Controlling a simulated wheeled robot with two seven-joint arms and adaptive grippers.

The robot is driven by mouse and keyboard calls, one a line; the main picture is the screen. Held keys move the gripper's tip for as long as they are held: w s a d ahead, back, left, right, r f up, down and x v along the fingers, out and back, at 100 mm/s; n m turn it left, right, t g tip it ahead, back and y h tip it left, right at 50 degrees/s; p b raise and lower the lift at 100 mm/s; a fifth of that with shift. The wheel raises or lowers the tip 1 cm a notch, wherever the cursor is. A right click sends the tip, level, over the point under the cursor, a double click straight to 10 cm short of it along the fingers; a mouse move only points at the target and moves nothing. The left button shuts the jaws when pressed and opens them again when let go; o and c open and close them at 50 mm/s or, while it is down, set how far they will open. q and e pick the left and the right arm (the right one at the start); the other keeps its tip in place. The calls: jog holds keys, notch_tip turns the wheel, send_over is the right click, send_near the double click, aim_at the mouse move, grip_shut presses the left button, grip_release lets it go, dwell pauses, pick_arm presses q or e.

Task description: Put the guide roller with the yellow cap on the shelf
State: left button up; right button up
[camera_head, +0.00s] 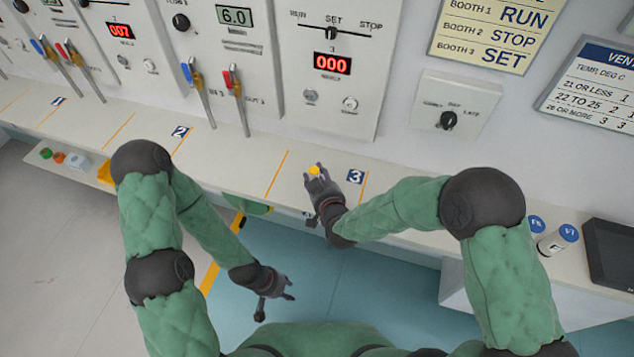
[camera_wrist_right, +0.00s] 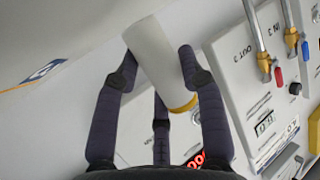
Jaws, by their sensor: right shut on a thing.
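The guide roller (camera_wrist_right: 160,60) is a white cylinder with a yellow cap (camera_wrist_right: 184,103). My right gripper (camera_head: 318,178) is shut on it, with fingers on both sides of the roller in the right wrist view. In the head view only the yellow cap (camera_head: 315,170) shows clearly, above the counter near the number 3 label. The roller is tilted in the wrist view. My left gripper (camera_head: 283,290) looks open and empty, low over the blue-green floor. A low pale ledge (camera_head: 75,174) at the left, possibly the shelf, bears small coloured items.
The long white counter (camera_head: 230,168) carries number labels and orange lines. Wall panels with levers, a dial box (camera_head: 450,112) and signs stand behind it. Counter room beside label 3 is clear.

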jog(key=shift+f, duration=1)
jog(key=shift+b, duration=0.3)
jog(key=shift+f, duration=0.2)
jog(key=o, duration=1.1)
jog(key=shift+o, duration=0.2)
jog(key=shift+r, duration=0.15)
jog(key=shift+s+r, duration=0.15)
jog(key=p+v, duration=0.3)
jog(key=v, duration=0.8)
jog(key=shift+s, duration=0.35)
jog(key=shift+d, duration=0.15)
